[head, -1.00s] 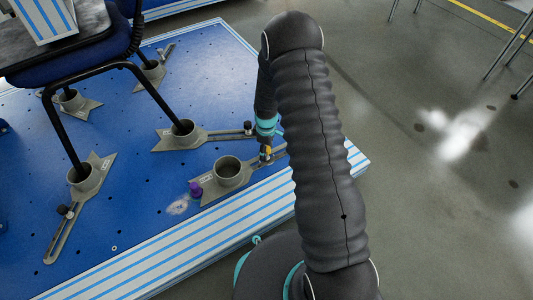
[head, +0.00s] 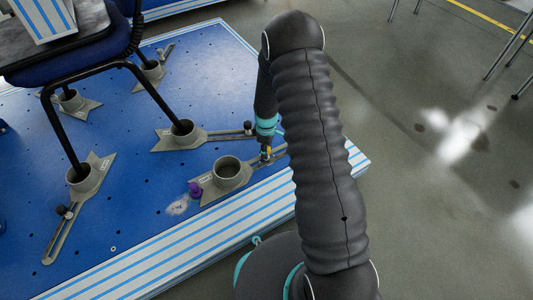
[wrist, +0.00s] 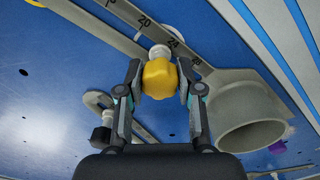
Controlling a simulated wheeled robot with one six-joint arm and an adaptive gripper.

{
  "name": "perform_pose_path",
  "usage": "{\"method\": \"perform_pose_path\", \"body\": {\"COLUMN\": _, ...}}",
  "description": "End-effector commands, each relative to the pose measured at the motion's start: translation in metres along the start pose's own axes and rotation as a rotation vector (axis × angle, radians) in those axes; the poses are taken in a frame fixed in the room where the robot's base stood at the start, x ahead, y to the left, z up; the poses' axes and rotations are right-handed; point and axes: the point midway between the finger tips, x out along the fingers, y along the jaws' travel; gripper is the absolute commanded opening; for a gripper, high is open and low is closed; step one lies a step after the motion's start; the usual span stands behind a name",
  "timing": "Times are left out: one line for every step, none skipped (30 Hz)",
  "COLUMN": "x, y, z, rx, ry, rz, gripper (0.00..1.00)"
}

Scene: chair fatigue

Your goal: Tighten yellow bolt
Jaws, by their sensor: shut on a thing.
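The yellow bolt (wrist: 160,78) has a lobed knob head and sits over the slotted arm of a grey clamp in the wrist view. My gripper (wrist: 160,82) is shut on it, with one finger on each side of the knob. A pale round collar shows just beyond the knob, against the slotted arm. In the head view my gripper (head: 266,150) points down at the clamp arm near the platform's right edge, and only a small bit of yellow shows there.
The clamp has an empty round cup (head: 228,168) with a purple knob (head: 195,189) beside it. A neighbouring clamp (head: 183,135) holds a chair leg. The chair (head: 75,70) stands on the blue platform (head: 125,215) at the left. Open floor lies to the right.

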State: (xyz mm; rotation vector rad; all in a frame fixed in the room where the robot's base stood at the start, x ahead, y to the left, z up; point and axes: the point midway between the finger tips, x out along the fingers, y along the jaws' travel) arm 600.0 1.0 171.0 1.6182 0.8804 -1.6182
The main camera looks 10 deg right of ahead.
Motion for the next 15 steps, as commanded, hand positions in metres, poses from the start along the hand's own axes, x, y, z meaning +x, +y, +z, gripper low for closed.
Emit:
{"method": "perform_pose_path", "body": {"x": 0.001, "y": 0.0001, "z": 0.0, "rx": 0.05, "ry": 0.0, "rz": 0.0, "gripper": 0.0}}
{"method": "perform_pose_path", "body": {"x": 0.0009, "y": 0.0001, "z": -0.0001, "rx": 0.08, "ry": 0.0, "rz": 0.0, "gripper": 0.0}}
{"method": "perform_pose_path", "body": {"x": 0.0007, "y": 0.0001, "z": -0.0001, "rx": 0.114, "ry": 0.0, "rz": 0.0, "gripper": 0.0}}
{"method": "perform_pose_path", "body": {"x": 0.0006, "y": 0.0001, "z": -0.0001, "rx": 0.137, "ry": 0.0, "rz": 0.0, "gripper": 0.0}}
{"method": "perform_pose_path", "body": {"x": 0.0005, "y": 0.0001, "z": -0.0001, "rx": 0.156, "ry": 0.0, "rz": 0.0, "gripper": 0.0}}
{"method": "perform_pose_path", "body": {"x": 0.0003, "y": 0.0001, "z": -0.0001, "rx": 0.173, "ry": 0.0, "rz": 0.0, "gripper": 0.0}}
{"method": "perform_pose_path", "body": {"x": 0.0002, "y": 0.0, "z": -0.0001, "rx": 0.183, "ry": 0.0, "rz": 0.0, "gripper": 0.0}}
{"method": "perform_pose_path", "body": {"x": 0.0001, "y": 0.0, "z": -0.0001, "rx": 0.19, "ry": 0.0, "rz": 0.0, "gripper": 0.0}}
{"method": "perform_pose_path", "body": {"x": 0.0, "y": 0.0, "z": -0.0001, "rx": 0.193, "ry": 0.0, "rz": 0.0, "gripper": 0.0}}
{"method": "perform_pose_path", "body": {"x": 0.0, "y": 0.0, "z": -0.0001, "rx": 0.193, "ry": 0.0, "rz": 0.0, "gripper": 0.0}}
{"method": "perform_pose_path", "body": {"x": 0.0, "y": -0.0001, "z": -0.0001, "rx": 0.193, "ry": 0.0, "rz": 0.0, "gripper": 0.0}}
{"method": "perform_pose_path", "body": {"x": 0.0, "y": -0.0001, "z": -0.0001, "rx": 0.192, "ry": 0.0, "rz": 0.0, "gripper": 0.0}}
{"method": "perform_pose_path", "body": {"x": 0.0, "y": -0.0001, "z": -0.0001, "rx": 0.192, "ry": 0.0, "rz": 0.0, "gripper": 0.0}}
{"method": "perform_pose_path", "body": {"x": 0.0, "y": -0.0001, "z": -0.0001, "rx": 0.192, "ry": 0.0, "rz": 0.0, "gripper": 0.0}}
{"method": "perform_pose_path", "body": {"x": 0.0, "y": -0.0001, "z": -0.0001, "rx": 0.192, "ry": 0.0, "rz": 0.0, "gripper": 0.0}}
